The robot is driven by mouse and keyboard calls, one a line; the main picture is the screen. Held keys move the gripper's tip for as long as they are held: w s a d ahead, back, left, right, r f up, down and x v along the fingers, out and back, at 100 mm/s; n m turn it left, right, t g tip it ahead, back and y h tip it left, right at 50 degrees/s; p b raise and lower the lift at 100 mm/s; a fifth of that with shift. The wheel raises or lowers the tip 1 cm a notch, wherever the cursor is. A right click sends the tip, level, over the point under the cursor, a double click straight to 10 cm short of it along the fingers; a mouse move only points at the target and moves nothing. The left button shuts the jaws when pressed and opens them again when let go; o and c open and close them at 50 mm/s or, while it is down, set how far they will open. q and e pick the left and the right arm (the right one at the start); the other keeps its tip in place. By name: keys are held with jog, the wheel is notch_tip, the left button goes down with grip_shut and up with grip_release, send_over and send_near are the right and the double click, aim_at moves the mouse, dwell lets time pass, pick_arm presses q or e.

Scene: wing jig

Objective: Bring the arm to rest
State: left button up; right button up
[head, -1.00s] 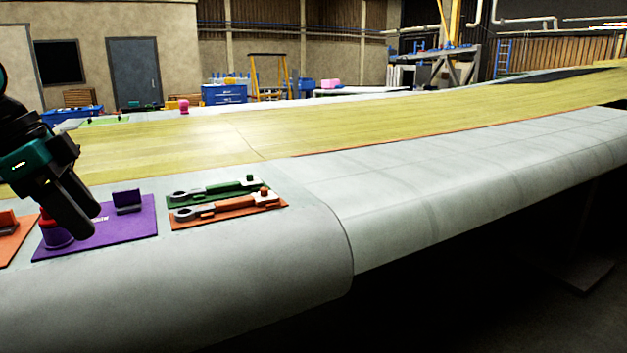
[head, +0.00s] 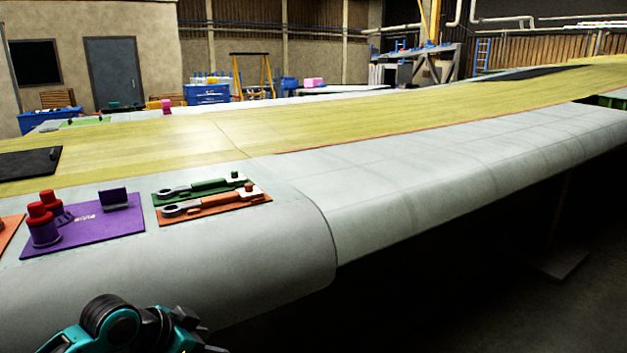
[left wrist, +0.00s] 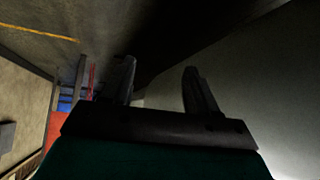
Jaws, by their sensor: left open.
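My left gripper (left wrist: 158,82) shows in the left wrist view with its two dark fingers apart and nothing between them. In the head view, teal and black parts of my left arm (head: 125,326) are at the bottom left, in front of the wing's rounded grey edge (head: 270,245). The fingertips cannot be made out there. In the left wrist view a pale curved surface (left wrist: 265,90) fills the right side, apart from the fingers. My right gripper is not in view.
On the wing lie a purple mat (head: 100,228) with red-topped purple pieces (head: 43,224), green and orange tool trays (head: 245,203) with wrench-like tools, and a black mat (head: 28,164). Dark open floor (head: 470,310) lies at the lower right.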

pick_arm(q)
jog(key=s+d+f+n+t, duration=0.3)
jog(key=s+d+f, duration=0.1)
jog(key=s+f, duration=0.5)
jog(key=s+a+f+n+t+y, duration=0.1)
jog(key=s+a+f+n+y, duration=0.1)
jog(key=s+f, duration=0.4)
jog(key=s+n+y, duration=0.1)
jog(key=s, duration=0.4)
jog(key=shift+s+a+t, duration=0.15)
jog(key=shift+a+t, duration=0.1)
jog(key=shift+t, duration=0.05)
jog(key=shift+f, duration=0.1)
